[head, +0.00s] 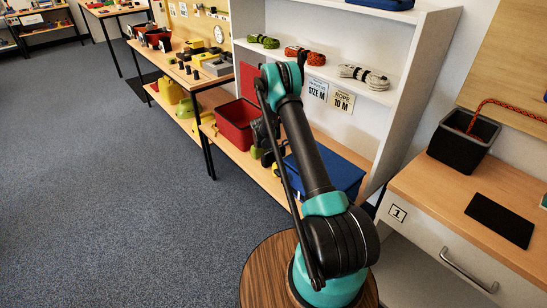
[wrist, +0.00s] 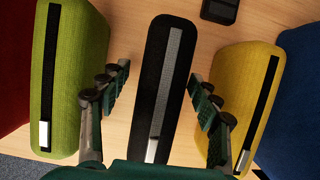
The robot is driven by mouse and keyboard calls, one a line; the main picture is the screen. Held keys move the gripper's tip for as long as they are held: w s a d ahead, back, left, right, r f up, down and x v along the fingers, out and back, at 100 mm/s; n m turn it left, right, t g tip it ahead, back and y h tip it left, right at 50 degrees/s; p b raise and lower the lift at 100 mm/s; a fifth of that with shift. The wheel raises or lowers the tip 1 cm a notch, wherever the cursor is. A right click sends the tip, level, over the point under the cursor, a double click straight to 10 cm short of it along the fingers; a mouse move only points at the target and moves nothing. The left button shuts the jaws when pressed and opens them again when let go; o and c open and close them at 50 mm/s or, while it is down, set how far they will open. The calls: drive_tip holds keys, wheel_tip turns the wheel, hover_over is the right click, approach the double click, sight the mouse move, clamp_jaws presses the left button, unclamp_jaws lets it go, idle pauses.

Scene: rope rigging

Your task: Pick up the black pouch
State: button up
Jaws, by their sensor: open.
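The black pouch (wrist: 151,82), with a grey zip strip and a metal pull, lies on a wooden shelf in the middle of the wrist view. My gripper (wrist: 160,76) is open, with one finger on each side of the pouch in the picture. No finger is seen closed on it, and I cannot tell the height gap. The near end of the pouch is close to my gripper's dark green body. In the head view my arm hides the gripper's surroundings, and I cannot make out the black pouch there.
A green pouch (wrist: 68,80) lies left of the black one and a yellow pouch (wrist: 243,95) lies right. Red and blue items flank these. A small black object (wrist: 220,10) sits at the top. In the head view, a red bin (head: 237,124) and upper shelf ropes (head: 305,55) are near my arm.

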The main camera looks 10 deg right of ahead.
drive_tip(key=shift+w+d+f, duration=0.1)
drive_tip(key=shift+d+f, duration=0.05)
drive_tip(key=shift+f, duration=0.3)
drive_tip(key=shift+c, duration=0.6)
clamp_jaws()
drive_tip(key=shift+r, duration=0.1)
